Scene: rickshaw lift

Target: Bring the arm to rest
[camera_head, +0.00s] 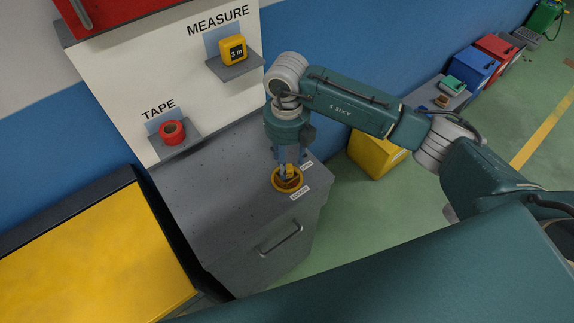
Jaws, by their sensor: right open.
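My right arm (345,100) comes in from the right and bends down over a grey cabinet. My right gripper (287,172) points down and is open, with its fingers at a round yellow knob (288,186) on the cabinet top. I cannot tell whether the fingers touch the knob. The gripper and its fingers hide part of it. My left gripper is not in view.
The grey cabinet (215,195) has a front handle (280,238) and small labels beside the knob. A red tape roll (172,132) and a yellow tape measure (233,49) sit on small wall shelves. A yellow bin (375,153) stands right of the cabinet.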

